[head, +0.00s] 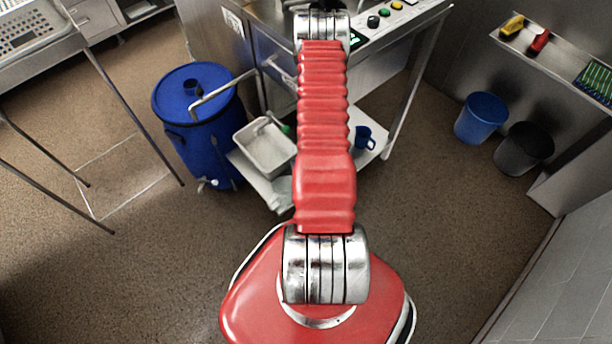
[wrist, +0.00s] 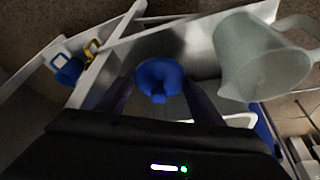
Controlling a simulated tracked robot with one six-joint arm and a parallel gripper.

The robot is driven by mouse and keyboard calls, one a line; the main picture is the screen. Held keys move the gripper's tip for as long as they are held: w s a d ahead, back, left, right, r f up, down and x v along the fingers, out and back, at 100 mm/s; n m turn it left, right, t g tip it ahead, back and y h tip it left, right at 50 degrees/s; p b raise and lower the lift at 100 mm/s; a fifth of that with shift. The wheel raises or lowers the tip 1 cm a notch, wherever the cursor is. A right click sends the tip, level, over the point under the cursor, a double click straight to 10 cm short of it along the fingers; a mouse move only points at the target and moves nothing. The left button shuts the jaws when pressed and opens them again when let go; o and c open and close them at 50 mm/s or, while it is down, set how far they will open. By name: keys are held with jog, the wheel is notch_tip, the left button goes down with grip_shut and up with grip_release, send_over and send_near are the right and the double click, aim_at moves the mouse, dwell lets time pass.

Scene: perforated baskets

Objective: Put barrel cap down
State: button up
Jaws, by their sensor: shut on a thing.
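A round blue cap with a small knob, the barrel cap (wrist: 160,72), is between the two dark fingers of my gripper (wrist: 160,88) in the wrist view. My gripper is shut on it. Behind the cap is a pale grey surface; I cannot tell whether the cap touches it. In the head view a blue barrel (head: 205,140) stands on the floor left of the metal cart, with a dark round fitting on its top. My gripper and the cap are not visible in the head view; the red arm reaches up past the top edge.
A translucent jug (wrist: 250,60) is close right of the cap in the wrist view. A blue mug (head: 363,137) and a white tray (head: 266,149) are on the cart's lower shelf (head: 262,183). Blue (head: 481,117) and black (head: 524,149) bins stand at right.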

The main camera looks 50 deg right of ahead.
jog(key=shift+f, duration=2.1)
jog(key=o, duration=1)
jog(key=shift+o, duration=0.2)
jog(key=shift+r, duration=0.1)
jog(key=v, duration=1.2)
